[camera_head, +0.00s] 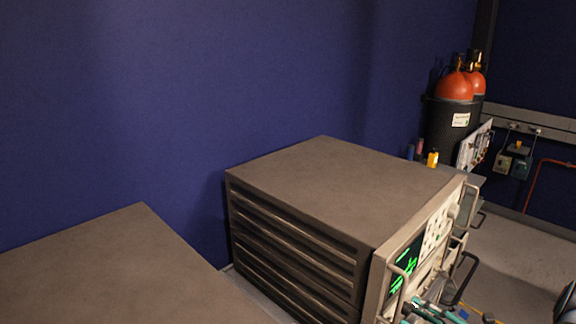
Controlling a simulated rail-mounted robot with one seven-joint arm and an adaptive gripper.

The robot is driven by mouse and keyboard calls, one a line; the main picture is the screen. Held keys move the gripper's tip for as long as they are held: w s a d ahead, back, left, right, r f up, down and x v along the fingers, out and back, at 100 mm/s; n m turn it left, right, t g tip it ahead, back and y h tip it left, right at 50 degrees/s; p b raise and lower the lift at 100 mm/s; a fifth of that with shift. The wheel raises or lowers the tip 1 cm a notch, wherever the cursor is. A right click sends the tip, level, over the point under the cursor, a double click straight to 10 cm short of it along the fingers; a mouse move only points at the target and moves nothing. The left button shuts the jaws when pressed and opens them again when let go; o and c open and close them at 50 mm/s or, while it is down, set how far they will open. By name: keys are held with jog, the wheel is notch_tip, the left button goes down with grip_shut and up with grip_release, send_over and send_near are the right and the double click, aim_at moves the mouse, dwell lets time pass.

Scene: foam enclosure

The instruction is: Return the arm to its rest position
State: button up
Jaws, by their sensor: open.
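My gripper is not in view in the head camera view, and I cannot see what is near it. A dark rounded part at the lower right edge is cut off by the frame, and I cannot tell what it is.
A grey instrument cabinet (315,190) with a green-lit screen (405,265) stands at centre right. Another grey box top (110,270) fills the lower left. Orange cylinders (455,86) stand in a black bin (450,128) at the back right. A blue wall (200,90) closes the back.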

jog(key=shift+w+a, duration=0.2)
jog(key=shift+a, duration=0.1)
jog(key=shift+d, duration=0.1)
